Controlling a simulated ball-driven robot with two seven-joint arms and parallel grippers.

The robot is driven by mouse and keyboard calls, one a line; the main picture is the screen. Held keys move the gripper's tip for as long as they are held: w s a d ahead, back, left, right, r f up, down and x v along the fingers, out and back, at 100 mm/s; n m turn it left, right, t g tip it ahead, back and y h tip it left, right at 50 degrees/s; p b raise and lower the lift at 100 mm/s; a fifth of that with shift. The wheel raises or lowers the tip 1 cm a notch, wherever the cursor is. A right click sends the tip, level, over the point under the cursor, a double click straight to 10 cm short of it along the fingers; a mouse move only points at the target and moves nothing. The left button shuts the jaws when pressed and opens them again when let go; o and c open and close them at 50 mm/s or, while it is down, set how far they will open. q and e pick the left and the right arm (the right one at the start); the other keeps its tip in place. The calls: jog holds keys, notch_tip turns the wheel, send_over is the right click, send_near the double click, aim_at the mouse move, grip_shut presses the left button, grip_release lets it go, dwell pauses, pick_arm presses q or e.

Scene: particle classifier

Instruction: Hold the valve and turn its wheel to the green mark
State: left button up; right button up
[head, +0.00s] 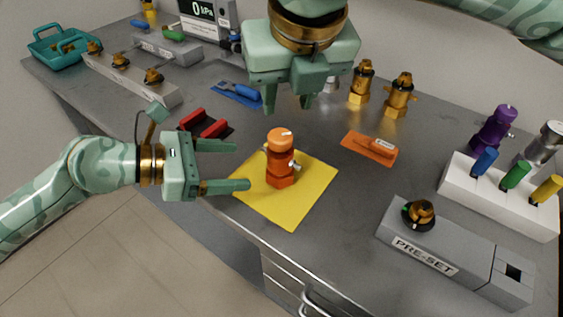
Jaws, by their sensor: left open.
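An orange valve (280,160) stands upright on a yellow mat (309,197). Its round orange wheel (280,136) is on top, with a small white mark; I cannot make out a green mark. My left gripper (243,166) is open, to the left of the valve, with its fingers pointing right toward it and apart from it. My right gripper (289,106) is above and behind the valve, pointing down, with its fingers apart and nothing seen between them.
A grey PRE-SET block (440,250) and a white rack (500,200) stand at the right. An orange mat (369,149) with a tool lies right of the valve. Brass valves (399,95) stand behind. A red holder (205,124) is behind my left gripper.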

aim_at(287, 165)
pick_arm(q)
jog(key=x, duration=1.2)
jog(key=c, duration=1.5)
jog(key=shift+c, duration=0.2)
